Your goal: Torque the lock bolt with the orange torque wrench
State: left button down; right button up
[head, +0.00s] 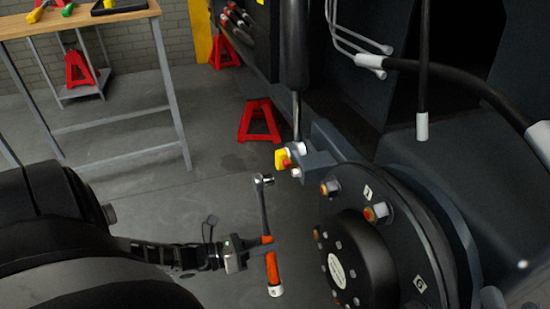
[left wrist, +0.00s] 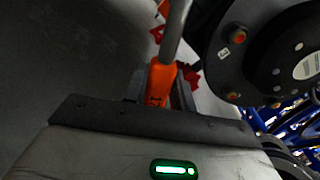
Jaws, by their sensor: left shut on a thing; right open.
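The torque wrench (head: 272,268) has an orange handle, a grey shaft and a ratchet head at its upper end. My left gripper (head: 258,250) is shut on its orange handle and holds it nearly upright, head up, left of the dark round hub. The handle also shows between the jaws in the left wrist view (left wrist: 160,82). The wrench head is apart from every bolt. A bracket above the hub carries a yellow-and-red piece (head: 282,160) with silver ends; I cannot tell whether this is the lock bolt. My right gripper is not in view.
The hub flange (head: 400,238) carries several bolts with orange-red and yellow marks. A hydraulic cylinder (head: 295,60) comes down to the bracket. Red jack stands (head: 259,122) stand on the floor behind. A workbench (head: 75,19) with tools is at the back left. Floor between is clear.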

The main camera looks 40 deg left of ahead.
aim_at(271, 241)
pick_arm(q)
jog(key=shift+a+r, duration=0.1)
jog(key=shift+s, duration=0.1)
jog(key=x, duration=0.4)
jog(key=shift+w+r, duration=0.2)
jog(key=shift+w, duration=0.15)
pick_arm(e)
jog(key=shift+w+r, duration=0.15)
jog(key=shift+r, duration=0.2)
jog(key=shift+r, duration=0.1)
dwell(0.5)
